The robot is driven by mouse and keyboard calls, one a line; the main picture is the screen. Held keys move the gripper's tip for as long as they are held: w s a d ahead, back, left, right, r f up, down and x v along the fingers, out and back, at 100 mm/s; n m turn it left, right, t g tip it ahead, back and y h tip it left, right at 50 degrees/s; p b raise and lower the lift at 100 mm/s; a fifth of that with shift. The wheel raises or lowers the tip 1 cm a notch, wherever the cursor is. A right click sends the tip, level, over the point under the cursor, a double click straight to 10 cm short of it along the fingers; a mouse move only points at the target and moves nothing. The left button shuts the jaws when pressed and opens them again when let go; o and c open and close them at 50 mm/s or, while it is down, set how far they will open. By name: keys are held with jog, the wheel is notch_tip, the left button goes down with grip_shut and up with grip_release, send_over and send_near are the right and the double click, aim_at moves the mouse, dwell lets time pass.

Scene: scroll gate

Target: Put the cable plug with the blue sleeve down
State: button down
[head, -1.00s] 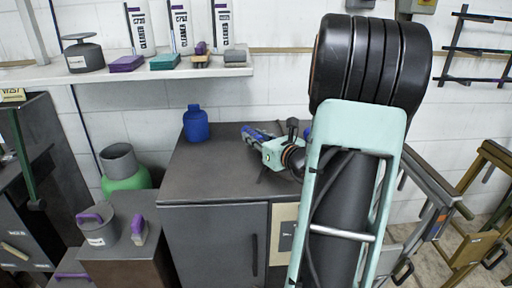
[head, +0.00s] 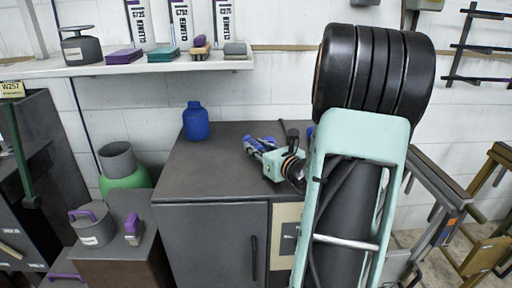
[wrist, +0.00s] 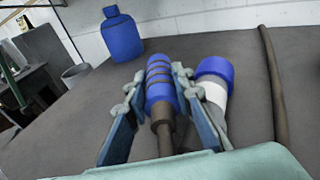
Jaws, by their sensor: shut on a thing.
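The cable plug with the blue sleeve (wrist: 160,84) shows in the middle of the wrist view, with dark rings around its sleeve and a brown cable end toward me. My gripper (wrist: 156,96) is shut on it, one finger on each side. In the head view my gripper (head: 262,147) is low over the dark cabinet top (head: 210,165); the plug is hard to pick out there. I cannot tell whether the plug touches the top. A second blue piece with a white body (wrist: 215,80) lies just right of the gripper, close to the right finger.
A blue bottle (head: 195,122) stands at the back left of the cabinet top. A brown cable (wrist: 272,80) runs along the right in the wrist view. The cabinet top's front left is clear. A wall shelf (head: 150,68) with boxes and bottles is above.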

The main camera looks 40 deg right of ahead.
jog(key=shift+f, duration=0.2)
jog(key=c, duration=1.7)
grip_release()
jog(key=shift+o, duration=0.2)
jog(key=shift+d+r+p, duration=0.1)
jog(key=shift+r+p, duration=0.45)
jog(key=shift+s+r, duration=0.25)
jog(key=shift+s, duration=0.05)
jog(key=s, duration=0.3)
jog(key=s+r+p, duration=0.1)
jog(key=s, duration=0.3)
jog(key=s+a, duration=0.1)
jog(key=s, duration=0.3)
jog(key=shift+s+r+p, duration=0.15)
jog(key=shift+r+p, duration=0.1)
jog(key=shift+p, duration=0.05)
